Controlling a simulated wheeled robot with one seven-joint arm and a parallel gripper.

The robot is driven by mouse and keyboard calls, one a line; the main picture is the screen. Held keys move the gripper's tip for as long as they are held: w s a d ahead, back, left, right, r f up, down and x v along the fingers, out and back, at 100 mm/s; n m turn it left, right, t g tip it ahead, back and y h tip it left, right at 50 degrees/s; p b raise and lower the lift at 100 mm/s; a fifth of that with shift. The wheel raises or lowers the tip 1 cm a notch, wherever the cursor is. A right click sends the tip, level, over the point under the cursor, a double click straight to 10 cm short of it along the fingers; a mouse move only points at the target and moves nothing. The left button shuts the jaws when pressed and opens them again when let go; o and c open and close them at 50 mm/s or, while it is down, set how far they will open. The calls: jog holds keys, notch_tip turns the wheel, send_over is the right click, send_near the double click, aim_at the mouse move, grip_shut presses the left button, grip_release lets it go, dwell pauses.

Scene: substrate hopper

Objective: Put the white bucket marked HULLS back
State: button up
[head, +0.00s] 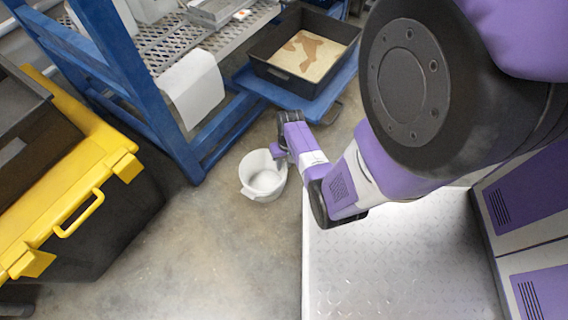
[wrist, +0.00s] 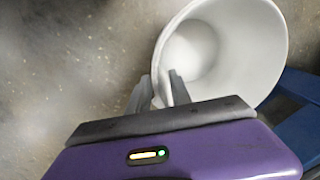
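The white bucket (head: 263,178) stands open end up, at or close to the concrete floor beside the blue frame's foot. I cannot tell whether it touches the floor. No HULLS marking shows on the sides in view. My gripper (head: 280,155) is at the bucket's rim, on its far right side. In the wrist view the bucket (wrist: 245,45) fills the upper right. My gripper's two fingers (wrist: 161,85) straddle its rim, one inside and one outside. The gap between them is narrow, and whether they pinch the wall is unclear.
A blue frame (head: 130,95) with a perforated metal shelf (head: 180,42) stands behind the bucket. A black tray (head: 262,72) of tan material sits on a blue platform (head: 318,100). A black-and-yellow chest (head: 115,195) is at left. Floor (head: 210,240) in front is clear.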

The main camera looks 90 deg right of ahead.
notch_tip(320, 180, up, 12)
jog(key=p, duration=0.6)
jog(key=w+a+r+n+t+h, duration=0.2)
jog(key=w+a+n, duration=0.1)
jog(key=a, duration=0.6)
jog(key=w+a+r+n+t+h, duration=0.2)
jog(key=a+r+n+h, duration=0.1)
jog(key=a, duration=0.7)
jog(key=s+a+r+n+t+y, duration=0.1)
jog(key=a+r, duration=0.4)
jog(key=r, duration=0.5)
jog(key=s+a+r+n+t+y, duration=0.1)
jog(key=a+r+n+t, duration=0.3)
jog(key=r, duration=0.6)
jog(key=s+a+r+n+t+y, duration=0.1)
jog(key=a+r+t, duration=0.4)
jog(key=r, duration=0.6)
jog(key=shift+a+n+y, duration=0.7)
jog(key=shift+a+y, duration=0.1)
jog(key=shift+a, duration=0.45)
notch_tip(320, 180, up, 28)
jog(key=p, duration=2.8)
jog(key=shift+p, duration=0.3)
